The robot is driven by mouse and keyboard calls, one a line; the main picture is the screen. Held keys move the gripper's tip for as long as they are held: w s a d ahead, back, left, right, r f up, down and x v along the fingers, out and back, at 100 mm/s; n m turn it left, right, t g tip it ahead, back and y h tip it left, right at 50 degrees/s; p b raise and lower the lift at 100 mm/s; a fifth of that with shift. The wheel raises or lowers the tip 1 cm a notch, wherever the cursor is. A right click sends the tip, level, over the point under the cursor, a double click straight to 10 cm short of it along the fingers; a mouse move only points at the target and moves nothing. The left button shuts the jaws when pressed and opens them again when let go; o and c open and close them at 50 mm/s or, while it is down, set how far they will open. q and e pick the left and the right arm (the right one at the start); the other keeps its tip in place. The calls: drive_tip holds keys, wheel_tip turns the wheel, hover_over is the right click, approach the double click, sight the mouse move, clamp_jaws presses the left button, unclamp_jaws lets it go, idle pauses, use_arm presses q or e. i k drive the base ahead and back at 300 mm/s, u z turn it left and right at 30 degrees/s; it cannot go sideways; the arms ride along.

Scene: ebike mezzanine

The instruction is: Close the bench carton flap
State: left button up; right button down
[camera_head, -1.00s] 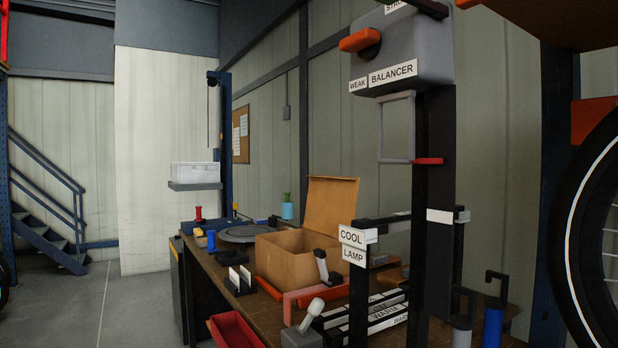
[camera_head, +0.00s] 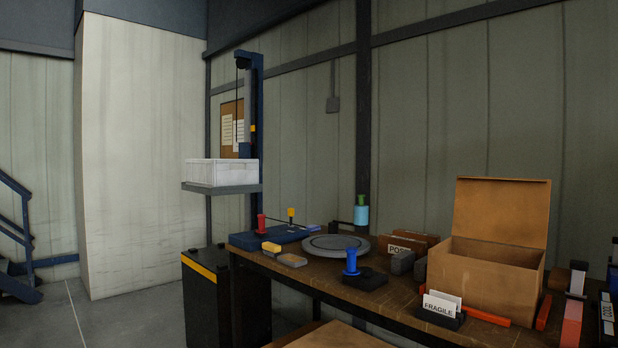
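The bench carton (camera_head: 482,283) is an open brown box on the right part of the workbench. Its flap (camera_head: 501,210) stands upright along the back edge, leaning slightly back, so the inside of the carton shows. No other flap is visible on it. Neither of my grippers shows in the head view.
The wooden workbench (camera_head: 330,283) holds a grey round turntable (camera_head: 336,246), a blue-handled tool (camera_head: 351,262), a card holder marked FRAGILE (camera_head: 440,308) and red bars (camera_head: 487,317) close around the carton. A white bin (camera_head: 220,172) sits on a lift at left. Floor at left is clear.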

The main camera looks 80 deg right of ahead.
sight(515, 211)
drive_tip(key=i, duration=0.15)
drive_tip(key=z, duration=1.6)
